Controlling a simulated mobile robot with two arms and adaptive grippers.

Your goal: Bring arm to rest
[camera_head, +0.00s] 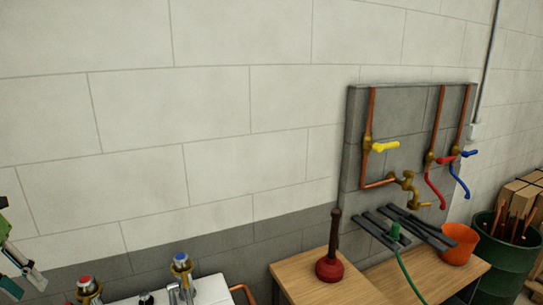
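My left gripper (23,283) shows at the lower left edge of the head view, partly cut off by the picture's edge. Its two fingertips are apart and nothing shows between them. It hangs in front of the block wall, to the left of the sink taps. The rest of my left arm is mostly out of view. My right gripper and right arm are not in view.
A white sink (208,291) with taps is at the bottom. Right of it, wooden benches (298,274) hold a red plunger (329,266), dark slats and an orange bucket (460,243). Copper pipes with valves (385,146) are on a grey panel. A green bin (507,262) stands far right.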

